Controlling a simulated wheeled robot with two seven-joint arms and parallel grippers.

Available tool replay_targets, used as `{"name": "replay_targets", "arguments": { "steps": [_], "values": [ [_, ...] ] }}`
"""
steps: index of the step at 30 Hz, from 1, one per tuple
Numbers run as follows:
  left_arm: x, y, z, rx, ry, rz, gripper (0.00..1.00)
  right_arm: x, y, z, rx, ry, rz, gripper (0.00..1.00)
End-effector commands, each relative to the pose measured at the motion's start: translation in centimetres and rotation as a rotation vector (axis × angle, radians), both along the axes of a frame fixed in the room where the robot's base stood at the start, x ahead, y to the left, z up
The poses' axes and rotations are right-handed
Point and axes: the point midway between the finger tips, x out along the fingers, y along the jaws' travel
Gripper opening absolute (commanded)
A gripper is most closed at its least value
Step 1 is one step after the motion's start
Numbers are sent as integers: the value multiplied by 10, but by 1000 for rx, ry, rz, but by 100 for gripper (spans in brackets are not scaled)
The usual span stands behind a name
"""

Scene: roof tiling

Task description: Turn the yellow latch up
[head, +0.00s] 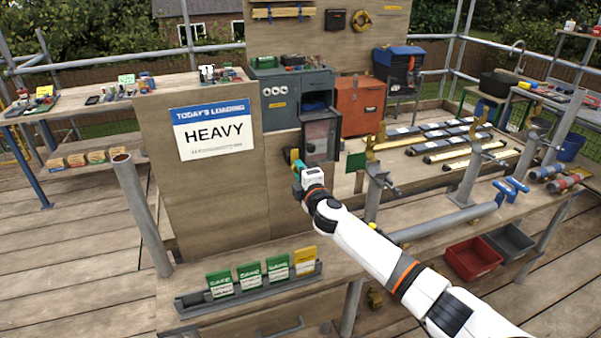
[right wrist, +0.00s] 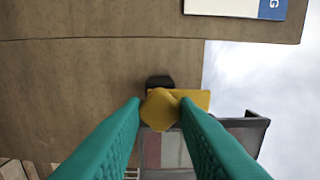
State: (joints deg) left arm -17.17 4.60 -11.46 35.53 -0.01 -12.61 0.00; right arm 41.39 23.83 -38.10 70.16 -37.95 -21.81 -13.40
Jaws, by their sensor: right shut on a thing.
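The yellow latch (right wrist: 162,108) is on the edge of the brown board, between my right fingertips in the right wrist view. Its rounded end is between the teal fingers, and a flat yellow arm reaches to the right in that view, toward the board's edge. A small dark block sits beside it. In the head view, my right gripper (head: 298,166) is at the board's right edge, beside the grey cabinet door, and largely covers the latch. My right gripper (right wrist: 160,108) is shut on the latch. My left gripper is out of view.
The grey cabinet door (head: 320,135) hangs open just right of the gripper. The brown board (head: 200,200) carries a "HEAVY" sign (head: 213,130). A green plate (head: 355,161) and clamp posts stand to the right. A rack of cards (head: 250,288) is below.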

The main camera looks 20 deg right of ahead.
Motion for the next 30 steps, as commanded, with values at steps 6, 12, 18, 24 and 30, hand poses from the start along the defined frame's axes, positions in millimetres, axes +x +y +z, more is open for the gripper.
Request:
{"name": "replay_targets", "arguments": {
  "steps": [6, 12, 18, 24, 30],
  "values": [
    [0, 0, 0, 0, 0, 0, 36, 0, 0, -1, -1, 2, 1, 49],
    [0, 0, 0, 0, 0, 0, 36, 0, 0, -1, 0, 1, 0, 49],
    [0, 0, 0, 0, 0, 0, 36, -6, 0, -1, 1, 0, 1, 49],
    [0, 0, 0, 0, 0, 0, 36, -33, -1, -2, 0, 2, 2, 49],
    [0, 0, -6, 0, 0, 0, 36, -71, -2, -4, 0, 2, 3, 49]
  ]
}}
